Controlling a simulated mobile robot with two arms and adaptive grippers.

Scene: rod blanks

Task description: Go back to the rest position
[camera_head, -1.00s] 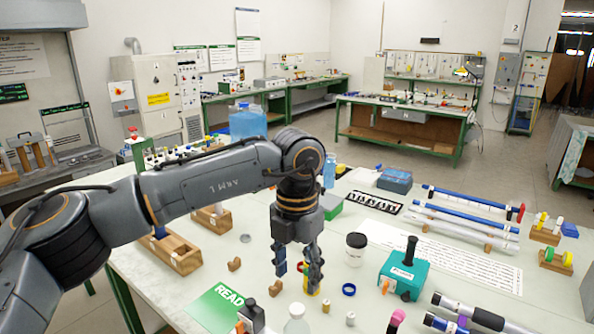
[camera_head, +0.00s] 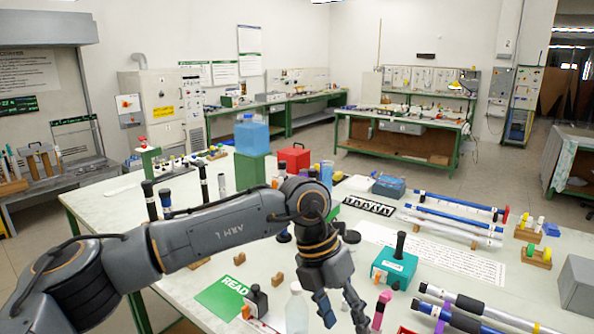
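My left gripper (camera_head: 341,312) hangs over the near part of the pale green table (camera_head: 120,222). Its two fingers are spread apart, and I see nothing held between them. A pink-topped item (camera_head: 380,309) stands just right of the fingers, and a white bottle (camera_head: 297,308) stands to their left. My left arm crosses the picture from the lower left and hides part of the table. My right gripper is not in view. Upright black-topped rods (camera_head: 149,200) stand at the left of the table, partly behind the arm.
A teal box with a black handle (camera_head: 393,266) stands right of the gripper. Blue and white tubes (camera_head: 452,213) lie on supports farther right. Dark-ended rods (camera_head: 475,305) lie at the lower right. A red box (camera_head: 294,158) and blue container (camera_head: 251,135) stand at the back.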

